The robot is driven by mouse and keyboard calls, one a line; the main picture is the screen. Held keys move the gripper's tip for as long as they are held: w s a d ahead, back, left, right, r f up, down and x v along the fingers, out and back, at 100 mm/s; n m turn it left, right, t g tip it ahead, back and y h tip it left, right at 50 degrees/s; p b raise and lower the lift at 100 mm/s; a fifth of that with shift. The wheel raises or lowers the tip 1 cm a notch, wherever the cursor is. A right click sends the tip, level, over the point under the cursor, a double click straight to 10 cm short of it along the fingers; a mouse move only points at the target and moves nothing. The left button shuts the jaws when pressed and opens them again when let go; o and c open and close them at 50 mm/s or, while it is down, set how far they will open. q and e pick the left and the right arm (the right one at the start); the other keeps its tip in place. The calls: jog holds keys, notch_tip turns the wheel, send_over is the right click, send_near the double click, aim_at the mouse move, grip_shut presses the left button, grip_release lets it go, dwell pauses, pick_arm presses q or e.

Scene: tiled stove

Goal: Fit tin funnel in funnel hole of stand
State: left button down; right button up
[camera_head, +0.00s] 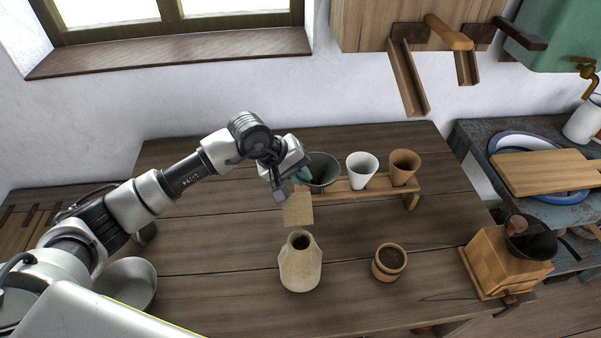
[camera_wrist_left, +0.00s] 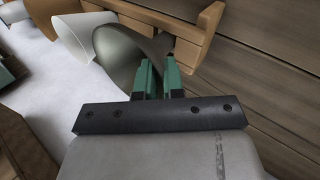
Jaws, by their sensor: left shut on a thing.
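The grey tin funnel (camera_head: 323,170) is at the left end of the wooden stand (camera_head: 383,189), wide mouth up. It also shows in the left wrist view (camera_wrist_left: 120,52), tilted in that picture, beside the stand (camera_wrist_left: 196,38). My left gripper (camera_head: 303,175) is shut on the funnel's near-left rim; its green fingers (camera_wrist_left: 158,75) pinch the rim in the wrist view. The funnel's lower tip and the funnel hole are hidden, so I cannot tell whether the tip is in the hole. My right gripper is not in view.
A white funnel (camera_head: 361,169) and a brown funnel (camera_head: 404,166) sit in the same stand. A beige vase (camera_head: 300,266), a small wooden cup (camera_head: 388,263) and a coffee grinder (camera_head: 503,262) stand nearer. A tan square (camera_head: 298,209) lies before the stand. Wooden troughs (camera_head: 408,80) hang above.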

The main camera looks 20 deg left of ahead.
pick_arm(q)
jog(key=shift+f, duration=0.25)
jog(key=shift+r, duration=0.2)
jog(key=shift+r+p, duration=0.3)
jog(key=shift+r, duration=0.75)
jog(key=shift+b, duration=0.6)
dwell(0.6)
jog(key=shift+b, duration=0.45)
dwell(0.4)
